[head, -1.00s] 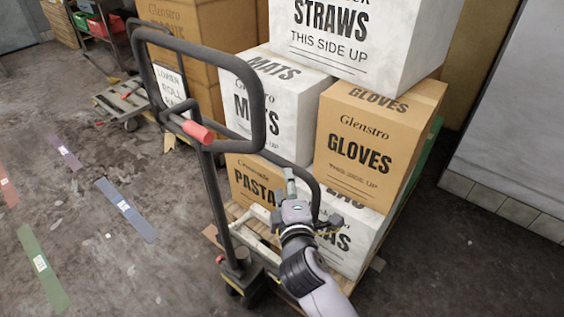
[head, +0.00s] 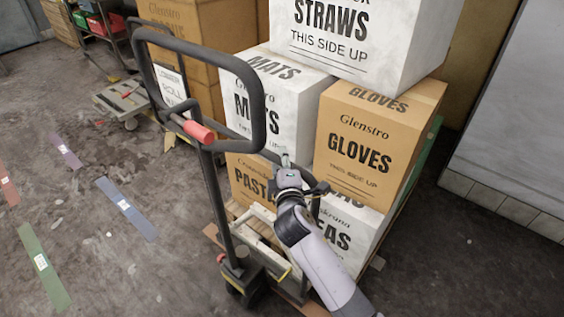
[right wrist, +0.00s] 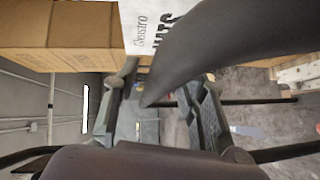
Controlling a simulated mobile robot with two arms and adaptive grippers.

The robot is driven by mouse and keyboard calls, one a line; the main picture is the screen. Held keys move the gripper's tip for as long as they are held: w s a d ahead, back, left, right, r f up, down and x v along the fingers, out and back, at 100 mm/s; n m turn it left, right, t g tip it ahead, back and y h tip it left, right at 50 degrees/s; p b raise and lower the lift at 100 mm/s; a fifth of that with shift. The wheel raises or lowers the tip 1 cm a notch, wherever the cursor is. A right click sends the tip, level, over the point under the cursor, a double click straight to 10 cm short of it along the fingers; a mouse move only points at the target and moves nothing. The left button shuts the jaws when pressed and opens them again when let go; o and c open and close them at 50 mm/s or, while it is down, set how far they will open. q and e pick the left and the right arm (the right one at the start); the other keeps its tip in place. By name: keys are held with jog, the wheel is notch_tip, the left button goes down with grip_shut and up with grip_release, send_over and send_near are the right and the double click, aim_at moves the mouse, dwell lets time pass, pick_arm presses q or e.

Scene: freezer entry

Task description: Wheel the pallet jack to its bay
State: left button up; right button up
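The pallet jack stands upright at centre in the head view, with a black loop handle (head: 258,88), a red grip (head: 198,131) and a dark post (head: 215,195). Its low end sits by a loaded wooden pallet. My right gripper (head: 285,160) is right of the post and below the handle loop, in front of the boxes. In the right wrist view its fingers (right wrist: 160,110) are spread apart. A thick dark curved bar (right wrist: 225,45) reaches in from the upper right toward the gap between them; contact cannot be told. My left gripper is out of view.
Stacked boxes, including a Gloves box (head: 365,140) and a Straws box (head: 360,40), stand behind the jack. Blue (head: 126,208), green (head: 43,265), purple and red tape strips mark the open floor at left. A low cart (head: 125,102) stands at the back left.

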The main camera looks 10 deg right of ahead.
grip_shut()
dwell(0.6)
